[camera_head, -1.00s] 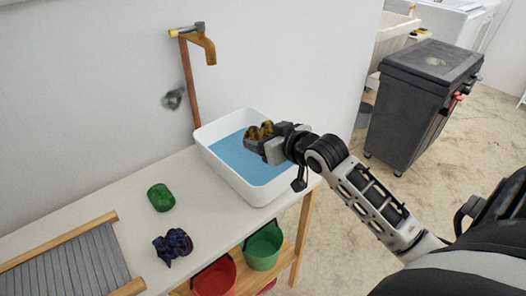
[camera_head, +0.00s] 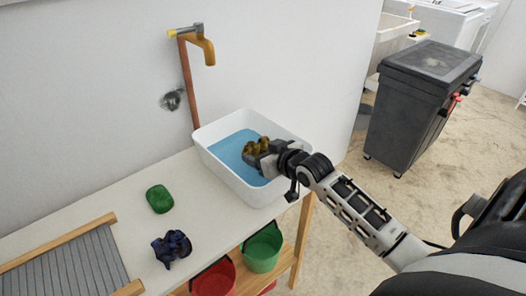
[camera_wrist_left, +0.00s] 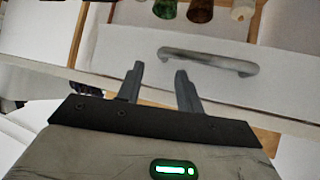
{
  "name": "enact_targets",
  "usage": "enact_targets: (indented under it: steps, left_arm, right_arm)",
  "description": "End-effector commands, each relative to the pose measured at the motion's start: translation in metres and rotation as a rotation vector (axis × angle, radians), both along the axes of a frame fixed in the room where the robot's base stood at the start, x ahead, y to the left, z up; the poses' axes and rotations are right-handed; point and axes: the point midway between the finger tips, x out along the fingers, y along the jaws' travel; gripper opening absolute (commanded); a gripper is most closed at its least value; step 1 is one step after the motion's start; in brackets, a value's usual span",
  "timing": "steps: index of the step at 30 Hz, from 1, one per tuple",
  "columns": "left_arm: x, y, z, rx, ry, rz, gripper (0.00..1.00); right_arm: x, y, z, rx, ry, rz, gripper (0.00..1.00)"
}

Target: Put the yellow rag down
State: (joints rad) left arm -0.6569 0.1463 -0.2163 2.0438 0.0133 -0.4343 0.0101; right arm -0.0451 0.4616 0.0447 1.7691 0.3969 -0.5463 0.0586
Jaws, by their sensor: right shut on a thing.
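The yellow rag (camera_head: 257,145) is a crumpled dark-yellow bundle over the white basin (camera_head: 206,158), against its blue water (camera_head: 226,147). My right gripper (camera_head: 259,155) is shut on the rag and comes in over the basin's right side. I cannot tell whether the rag touches the water. In the left wrist view my left gripper (camera_wrist_left: 160,72) is open and empty, in front of a white drawer front with a grey handle (camera_wrist_left: 208,60).
On the table (camera_head: 130,190) lie a green bar (camera_head: 159,199), a dark blue rag (camera_head: 171,248) and a washboard (camera_head: 65,270). A tap (camera_head: 208,50) stands behind the basin. Red (camera_head: 214,280) and green buckets (camera_head: 262,250) sit below.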

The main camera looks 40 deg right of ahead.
Motion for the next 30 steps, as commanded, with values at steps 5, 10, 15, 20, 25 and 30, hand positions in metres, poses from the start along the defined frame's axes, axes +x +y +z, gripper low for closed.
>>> enact_targets:
  steps: [5,10,15,20,25,30]
  left_arm:
    - [0.0,0.0,-0.002,0.001,0.001,-0.002,0.36]
    - [-0.003,0.0,-0.003,0.003,0.006,-0.002,0.36]
    - [-0.005,0.0,-0.005,0.003,0.013,-0.003,0.36]
    - [-0.005,0.0,-0.005,0.002,0.013,-0.004,0.36]
    - [-0.005,0.0,-0.002,0.003,0.012,-0.003,0.36]
    - [-0.003,0.001,0.001,0.002,0.005,-0.002,0.36]
  right_arm:
    - [0.0,0.0,-0.007,0.001,0.002,0.0,0.49]
    - [-0.001,0.0,-0.011,0.003,0.006,0.0,0.49]
    - [-0.002,0.001,-0.014,0.007,0.012,-0.001,0.93]
    - [-0.003,0.002,-0.016,0.009,0.016,-0.001,0.93]
    - [-0.003,0.002,-0.009,0.013,0.018,0.0,0.93]
    - [-0.024,0.001,0.006,0.008,0.016,0.001,0.93]
